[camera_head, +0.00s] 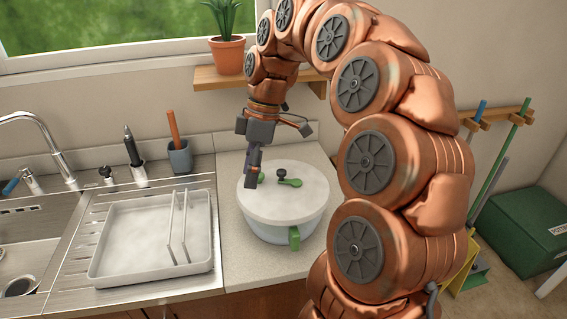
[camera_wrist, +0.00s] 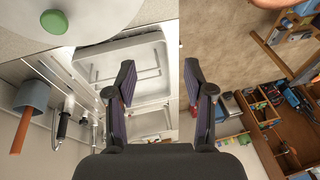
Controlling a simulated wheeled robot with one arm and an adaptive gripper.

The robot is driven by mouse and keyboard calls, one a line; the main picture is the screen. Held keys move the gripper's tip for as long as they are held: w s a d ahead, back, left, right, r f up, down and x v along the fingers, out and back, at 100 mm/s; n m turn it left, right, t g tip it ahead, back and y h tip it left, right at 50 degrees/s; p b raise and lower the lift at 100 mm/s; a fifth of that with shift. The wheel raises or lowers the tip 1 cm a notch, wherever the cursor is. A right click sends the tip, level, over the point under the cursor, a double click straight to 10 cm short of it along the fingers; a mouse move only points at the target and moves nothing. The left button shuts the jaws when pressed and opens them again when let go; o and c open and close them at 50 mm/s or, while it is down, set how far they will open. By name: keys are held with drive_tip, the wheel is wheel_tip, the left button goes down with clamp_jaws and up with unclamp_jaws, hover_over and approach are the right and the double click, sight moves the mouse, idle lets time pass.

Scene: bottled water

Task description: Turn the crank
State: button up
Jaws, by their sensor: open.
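A white bowl with a pale round lid (camera_head: 310,205) stands on the counter. A green crank (camera_head: 291,182) with a dark knob (camera_head: 281,173) lies across the lid's top. My gripper (camera_head: 252,170) points down at the lid's left side, left of the dark knob, and overlaps part of the crank's green. Whether it touches the lid cannot be told. In the wrist view my gripper (camera_wrist: 158,66) has its two fingers spread with nothing between them. A round green piece (camera_wrist: 54,21) on the pale lid shows at the upper left there, outside the fingers.
A drying tray (camera_head: 130,262) and a steel sink with a faucet (camera_head: 40,125) are to the left. A grey cup (camera_head: 180,160) with an orange-handled tool stands behind. A plant pot (camera_head: 228,53) sits on a wooden shelf (camera_head: 212,80) above. Counter beside the bowl is narrow.

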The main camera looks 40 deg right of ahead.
drive_tip(key=w+d+n, duration=0.2)
drive_tip(key=w+d, duration=0.1)
drive_tip(key=d, duration=0.3)
drive_tip(key=n+t+y, duration=0.1)
drive_tip(key=n, duration=0.1)
approach(282, 171)
drive_tip(key=shift+p+x, duration=1.75)
drive_tip(key=shift+x, duration=2.3)
drive_tip(key=shift+c, duration=0.3)
clamp_jaws()
